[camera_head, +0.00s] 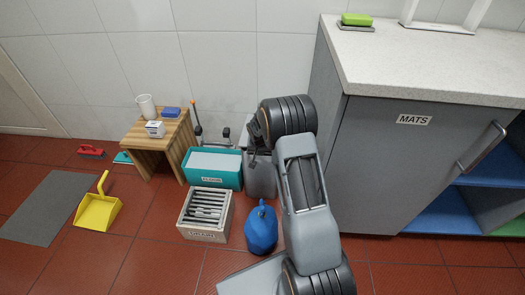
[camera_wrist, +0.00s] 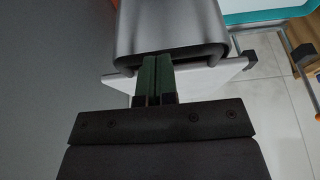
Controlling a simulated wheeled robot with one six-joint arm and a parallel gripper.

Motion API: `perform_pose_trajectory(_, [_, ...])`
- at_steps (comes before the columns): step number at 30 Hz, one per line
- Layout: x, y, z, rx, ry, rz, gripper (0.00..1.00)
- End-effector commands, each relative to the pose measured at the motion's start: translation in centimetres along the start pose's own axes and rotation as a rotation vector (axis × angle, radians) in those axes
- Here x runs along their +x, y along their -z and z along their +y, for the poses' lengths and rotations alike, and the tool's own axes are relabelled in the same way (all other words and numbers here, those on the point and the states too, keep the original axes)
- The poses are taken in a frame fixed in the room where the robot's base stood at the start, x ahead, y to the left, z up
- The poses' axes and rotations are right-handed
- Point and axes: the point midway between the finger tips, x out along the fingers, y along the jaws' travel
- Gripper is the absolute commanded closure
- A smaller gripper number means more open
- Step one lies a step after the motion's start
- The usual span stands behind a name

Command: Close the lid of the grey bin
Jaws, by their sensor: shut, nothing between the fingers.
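The grey bin (camera_head: 260,181) stands on the floor between the teal box and my arm, its upper part mostly hidden by my arm in the head view. In the wrist view its rounded grey body (camera_wrist: 172,25) fills the top middle. A pale panel (camera_wrist: 205,84), seemingly its raised lid, shows behind my fingers, beyond the bin's rim. My gripper (camera_wrist: 157,62) is shut and empty, its green fingertips by the rim and in front of the panel. I cannot tell whether they touch either. In the head view my gripper (camera_head: 253,153) is small and dark above the bin.
The teal box (camera_head: 232,179) is left of the bin, with a slatted crate (camera_head: 205,231) and a blue jug (camera_head: 261,233) in front. A wooden stool (camera_head: 151,151) stands further left. The grey cabinet (camera_head: 395,165) is on the right. The tiled wall (camera_head: 225,70) is behind.

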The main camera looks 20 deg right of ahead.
Motion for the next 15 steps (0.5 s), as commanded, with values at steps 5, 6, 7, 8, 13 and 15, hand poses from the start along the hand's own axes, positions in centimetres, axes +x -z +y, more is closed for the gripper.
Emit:
perform_pose_trajectory(5, [3.2,-1.6,0.0,0.0,-0.001,-0.003,1.0])
perform_pose_trajectory(6, [3.7,-1.8,0.0,0.0,-0.001,-0.002,1.0])
perform_pose_trajectory(7, [4.0,-1.9,0.0,0.0,-0.001,-0.001,1.0])
perform_pose_trajectory(8, [4.0,-1.9,0.0,0.0,-0.001,-0.001,1.0])
perform_pose_trajectory(13, [3.9,-1.9,0.0,0.0,-0.001,-0.003,1.0])
perform_pose_trajectory(15, [3.9,-2.0,0.0,0.0,-0.002,-0.004,1.0])
